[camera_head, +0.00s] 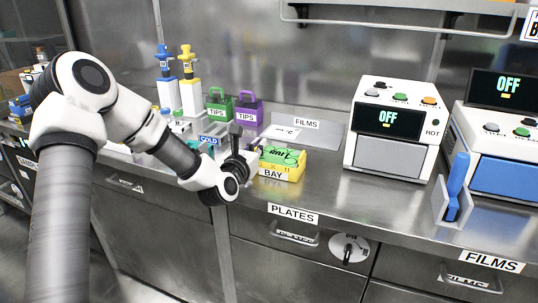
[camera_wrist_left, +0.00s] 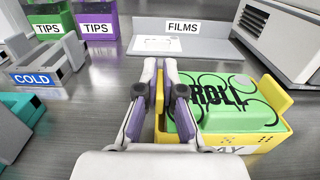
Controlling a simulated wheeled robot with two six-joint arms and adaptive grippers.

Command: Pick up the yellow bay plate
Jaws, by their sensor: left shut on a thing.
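The yellow bay (camera_head: 283,174) is a low yellow holder marked BAY on the steel counter; it also shows in the left wrist view (camera_wrist_left: 262,142). A green plate (camera_wrist_left: 212,102) with black lettering reading ROLL sits in it; the head view shows its top too (camera_head: 281,155). My left gripper (camera_head: 240,160) is at the bay's left side. In the left wrist view its fingers (camera_wrist_left: 160,75) are close together, shut on the bay's left edge, with a strip of yellow between them. The fingers hide most of that edge. My right gripper is not in view.
A white HOT device (camera_head: 392,128) stands to the right, beyond a short clear stretch of counter. The FILMS tray (camera_head: 318,134) lies behind the bay. Green (camera_head: 219,110) and purple (camera_head: 249,112) TIPS boxes and the blue COLD block (camera_head: 210,141) stand to the left and behind.

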